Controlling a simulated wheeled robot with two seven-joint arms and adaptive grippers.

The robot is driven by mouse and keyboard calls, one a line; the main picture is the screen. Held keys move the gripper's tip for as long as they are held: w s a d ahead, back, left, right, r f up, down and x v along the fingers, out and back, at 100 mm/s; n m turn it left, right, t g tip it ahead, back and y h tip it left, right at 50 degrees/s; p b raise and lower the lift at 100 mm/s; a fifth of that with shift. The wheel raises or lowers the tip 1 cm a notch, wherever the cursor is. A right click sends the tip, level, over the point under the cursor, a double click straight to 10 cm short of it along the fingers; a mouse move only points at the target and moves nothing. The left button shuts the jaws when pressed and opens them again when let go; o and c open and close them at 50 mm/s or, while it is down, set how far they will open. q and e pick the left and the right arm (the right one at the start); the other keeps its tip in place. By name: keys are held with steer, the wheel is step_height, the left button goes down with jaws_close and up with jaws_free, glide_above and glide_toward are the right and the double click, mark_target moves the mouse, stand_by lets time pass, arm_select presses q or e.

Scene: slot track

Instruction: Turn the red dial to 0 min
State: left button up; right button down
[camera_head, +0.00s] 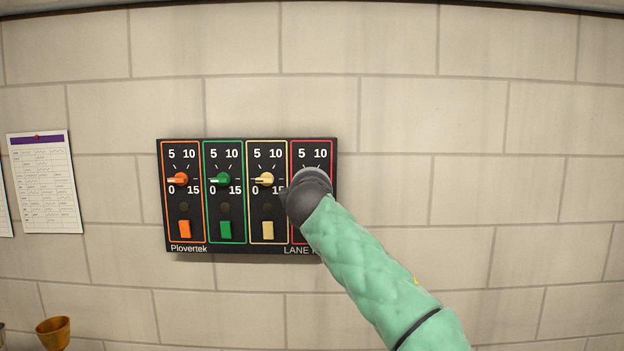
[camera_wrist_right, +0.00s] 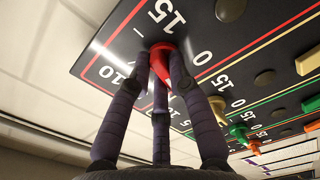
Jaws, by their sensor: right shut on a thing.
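The red dial (camera_wrist_right: 160,70) is on the red-outlined section of a black wall panel (camera_head: 321,247), at the panel's right end in the head view. My right gripper (camera_head: 303,193) covers the dial there. In the right wrist view, the fingers of my right gripper (camera_wrist_right: 163,60) are closed around the dial, with red showing between them. The scale marks 15, 0 and 10 show around it. The dial's pointer is mostly hidden, so I cannot tell its setting. My left gripper is not in view.
The orange dial (camera_head: 178,180), green dial (camera_head: 221,180) and yellow dial (camera_head: 264,180) sit left of the red section, their white marks pointing left. Coloured switches (camera_head: 225,230) are below them. A paper sheet (camera_head: 45,182) hangs further left. The wall right of the panel is bare.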

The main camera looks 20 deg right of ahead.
steer(key=shift+a+f+n, duration=0.1)
steer(key=shift+f+n, duration=0.05)
steer(key=shift+n, duration=0.95)
steer(key=c, duration=1.1)
jaws_free()
steer(key=shift+c, duration=0.2)
steer(key=v, duration=1.2)
